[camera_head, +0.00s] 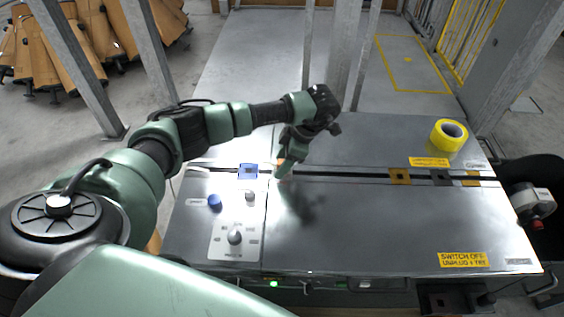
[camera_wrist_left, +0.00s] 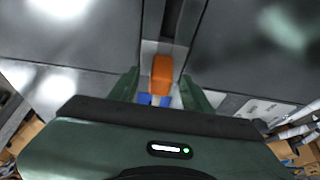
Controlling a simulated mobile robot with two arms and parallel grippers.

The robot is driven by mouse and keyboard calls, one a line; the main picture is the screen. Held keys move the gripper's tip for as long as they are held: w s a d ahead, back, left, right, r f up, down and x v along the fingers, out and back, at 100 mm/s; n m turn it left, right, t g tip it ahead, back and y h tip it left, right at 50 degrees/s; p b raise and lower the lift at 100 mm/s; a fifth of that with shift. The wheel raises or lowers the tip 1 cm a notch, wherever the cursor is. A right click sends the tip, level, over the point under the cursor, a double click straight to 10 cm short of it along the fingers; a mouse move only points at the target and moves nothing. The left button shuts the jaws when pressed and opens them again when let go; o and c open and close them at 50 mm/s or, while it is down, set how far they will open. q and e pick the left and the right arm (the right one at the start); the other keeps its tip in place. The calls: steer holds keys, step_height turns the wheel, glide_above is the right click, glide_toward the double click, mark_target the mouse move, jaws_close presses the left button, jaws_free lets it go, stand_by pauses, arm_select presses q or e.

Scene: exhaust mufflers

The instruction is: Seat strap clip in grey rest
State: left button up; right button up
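An orange clip (camera_wrist_left: 161,72) stands between the fingers of my left gripper (camera_wrist_left: 160,82) in the left wrist view. Gaps show on both sides of it, so the fingers look open around it. A light grey piece (camera_wrist_left: 161,47) lies just behind the clip, in line with the dark slot; I cannot tell whether the clip touches it. In the head view my left gripper (camera_head: 287,168) points down at the slot of the metal bench (camera_head: 360,225), with some orange at its tips. My right gripper is not in view.
A blue block (camera_head: 248,171) sits in the slot left of my gripper. Orange (camera_head: 400,177) and black (camera_head: 441,178) blocks sit in it farther right.

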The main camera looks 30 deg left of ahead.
arm_select(q)
steer(key=shift+r, duration=0.15)
steer(key=p+v, duration=0.3)
steer(key=v, duration=0.4)
steer(key=shift+r+p, duration=0.25)
steer(key=shift+p, duration=0.15)
steer(key=shift+w+d, duration=0.1)
